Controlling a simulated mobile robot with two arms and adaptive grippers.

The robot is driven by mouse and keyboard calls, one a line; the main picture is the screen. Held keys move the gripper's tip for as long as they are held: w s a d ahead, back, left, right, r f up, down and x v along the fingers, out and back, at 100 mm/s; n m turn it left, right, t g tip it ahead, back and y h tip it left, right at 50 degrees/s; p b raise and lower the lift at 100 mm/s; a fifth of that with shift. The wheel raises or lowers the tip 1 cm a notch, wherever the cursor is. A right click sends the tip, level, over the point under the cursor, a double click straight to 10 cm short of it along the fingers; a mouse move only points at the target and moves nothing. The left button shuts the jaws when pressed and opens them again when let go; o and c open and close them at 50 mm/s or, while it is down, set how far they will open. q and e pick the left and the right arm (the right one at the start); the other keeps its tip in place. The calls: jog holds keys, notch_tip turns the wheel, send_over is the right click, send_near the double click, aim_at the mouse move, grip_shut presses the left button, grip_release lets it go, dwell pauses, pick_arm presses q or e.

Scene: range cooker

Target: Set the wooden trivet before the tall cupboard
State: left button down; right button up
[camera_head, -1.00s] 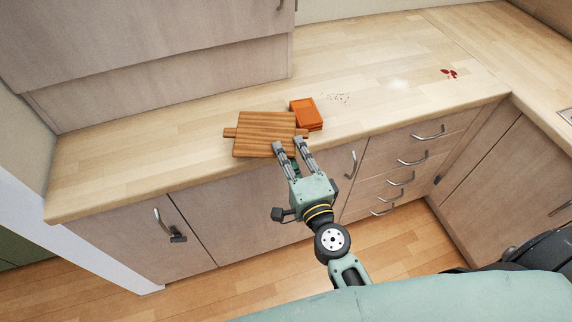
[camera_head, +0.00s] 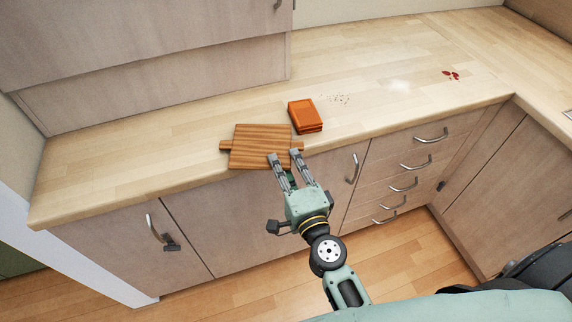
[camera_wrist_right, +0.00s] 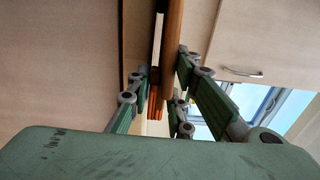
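The wooden trivet (camera_head: 259,141), a brown slatted board with a tab on each side, is over the counter near its front edge. My right gripper (camera_head: 297,158) is shut on its near right part. In the right wrist view the trivet (camera_wrist_right: 174,40) shows edge-on between the fingers (camera_wrist_right: 170,78). A pale gap beside it there suggests it is raised off the counter. A cupboard (camera_head: 150,45) with grey-brown wood fronts rises at the back left of the counter; its top is out of view. My left gripper is not in view.
An orange box-like stack (camera_head: 305,114) lies just right of the trivet. Crumbs (camera_head: 340,99), a pale powdery patch (camera_head: 398,85) and red spots (camera_head: 451,75) lie farther right. The counter (camera_head: 130,155) left of the trivet, before the cupboard, is clear.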

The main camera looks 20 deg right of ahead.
jog(key=o, duration=0.4)
jog(key=shift+s+r, duration=0.1)
jog(key=shift+r, duration=0.05)
jog(key=shift+s+d+b, duration=0.15)
jog(key=shift+s+b, duration=2.2)
jog(key=shift+s, duration=3.55)
